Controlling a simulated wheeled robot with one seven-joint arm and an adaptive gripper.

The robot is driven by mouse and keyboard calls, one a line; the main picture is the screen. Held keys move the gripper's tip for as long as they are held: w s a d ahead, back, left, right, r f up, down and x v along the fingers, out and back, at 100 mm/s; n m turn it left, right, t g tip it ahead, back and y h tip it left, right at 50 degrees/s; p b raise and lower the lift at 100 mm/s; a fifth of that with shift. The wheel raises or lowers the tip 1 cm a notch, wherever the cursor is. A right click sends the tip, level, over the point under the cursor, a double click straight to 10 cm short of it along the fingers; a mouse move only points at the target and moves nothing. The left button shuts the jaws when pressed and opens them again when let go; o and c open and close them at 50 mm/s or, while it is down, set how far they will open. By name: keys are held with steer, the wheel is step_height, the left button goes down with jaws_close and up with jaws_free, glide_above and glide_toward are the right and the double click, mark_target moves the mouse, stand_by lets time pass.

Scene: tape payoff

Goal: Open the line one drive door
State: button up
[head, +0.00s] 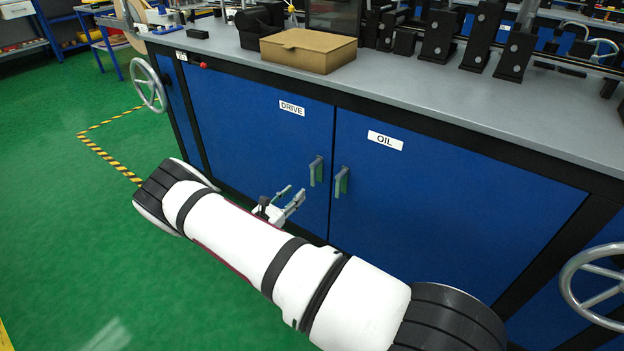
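The blue drive door (262,140) is labelled DRIVE and looks shut, flush with the cabinet front. Its upright grey-green handle (316,171) is near the door's right edge. My gripper (296,192) is in front of this door, a little left of and below the handle. Its two fingers point toward the handle with a gap between them. They look open and empty, and apart from the handle. My white arm hides the gripper's base and the lower part of the door.
The blue oil door (440,200) looks shut, its handle (342,181) close beside the drive handle. Handwheels stick out at left (149,84) and right (597,284). A cardboard box (308,50) sits on the grey worktop (400,84). Green floor (60,230) at left is clear.

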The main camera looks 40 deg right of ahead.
mark_target(312, 177)
steer(key=b+x, duration=0.2)
steer(key=x, duration=0.9)
steer(key=shift+d, duration=0.2)
jaws_close()
